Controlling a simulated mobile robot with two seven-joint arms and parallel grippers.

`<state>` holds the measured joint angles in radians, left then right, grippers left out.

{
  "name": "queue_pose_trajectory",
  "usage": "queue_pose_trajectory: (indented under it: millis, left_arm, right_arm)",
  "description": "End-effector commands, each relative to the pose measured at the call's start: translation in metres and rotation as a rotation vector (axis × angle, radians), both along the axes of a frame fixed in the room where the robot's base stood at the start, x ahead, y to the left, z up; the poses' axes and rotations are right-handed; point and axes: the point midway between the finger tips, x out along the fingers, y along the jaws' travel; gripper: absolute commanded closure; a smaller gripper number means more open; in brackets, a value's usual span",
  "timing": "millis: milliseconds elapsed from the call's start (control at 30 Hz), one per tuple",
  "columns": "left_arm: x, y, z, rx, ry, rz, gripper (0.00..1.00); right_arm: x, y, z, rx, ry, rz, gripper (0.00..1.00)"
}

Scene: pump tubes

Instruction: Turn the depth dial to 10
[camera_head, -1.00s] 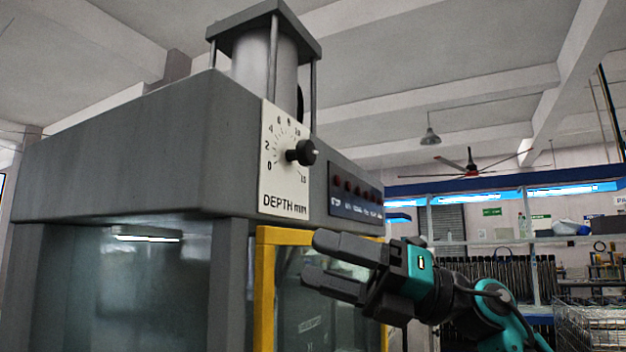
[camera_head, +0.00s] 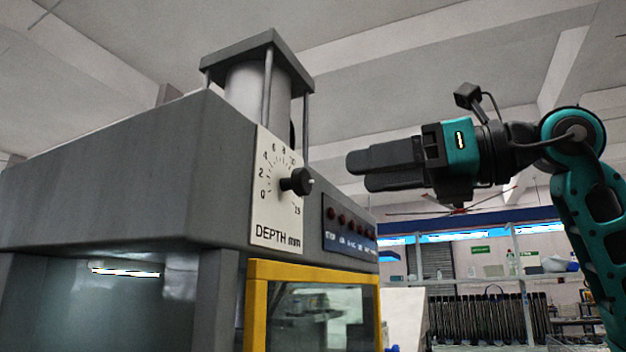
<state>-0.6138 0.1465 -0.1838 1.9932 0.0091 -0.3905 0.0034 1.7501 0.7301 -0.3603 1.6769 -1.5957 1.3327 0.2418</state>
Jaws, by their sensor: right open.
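The depth dial is a black knob (camera_head: 296,181) on a white scale plate (camera_head: 277,212) marked "DEPTH mm", on the front of a grey machine (camera_head: 120,170). Numbers run from 0 at the lower left, over the top, to 15 at the lower right. I cannot tell which number the knob points to. My right gripper (camera_head: 357,170) is open and empty, to the right of the knob and slightly above it in the picture, its two fingers pointing left. It is apart from the knob. My left gripper is not in view.
A blue panel with several red buttons (camera_head: 349,225) sits right of the scale plate. Below it is a yellow-framed window (camera_head: 256,310). A cylinder with rods (camera_head: 262,90) stands on top of the machine. Shelves (camera_head: 480,290) stand far behind at the right.

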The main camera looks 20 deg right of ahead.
Motion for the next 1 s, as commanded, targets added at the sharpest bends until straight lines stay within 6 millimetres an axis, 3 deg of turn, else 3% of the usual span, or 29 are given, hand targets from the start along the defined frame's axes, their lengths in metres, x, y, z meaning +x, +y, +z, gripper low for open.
queue_pose_trajectory:
  millis: [200,400,833,1000]
  left_arm:
    - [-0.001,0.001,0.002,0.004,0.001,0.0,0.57]
    - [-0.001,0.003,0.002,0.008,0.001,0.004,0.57]
    - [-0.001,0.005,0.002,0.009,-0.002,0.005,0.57]
    - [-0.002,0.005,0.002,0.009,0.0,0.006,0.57]
  right_arm:
    - [0.031,0.036,0.001,0.0,0.003,0.006,0.36]
    - [0.051,0.057,0.001,0.001,0.001,0.004,0.36]
    - [0.059,0.065,-0.001,0.001,0.001,0.002,0.36]
    - [0.058,0.065,0.0,0.001,0.001,0.002,0.5]
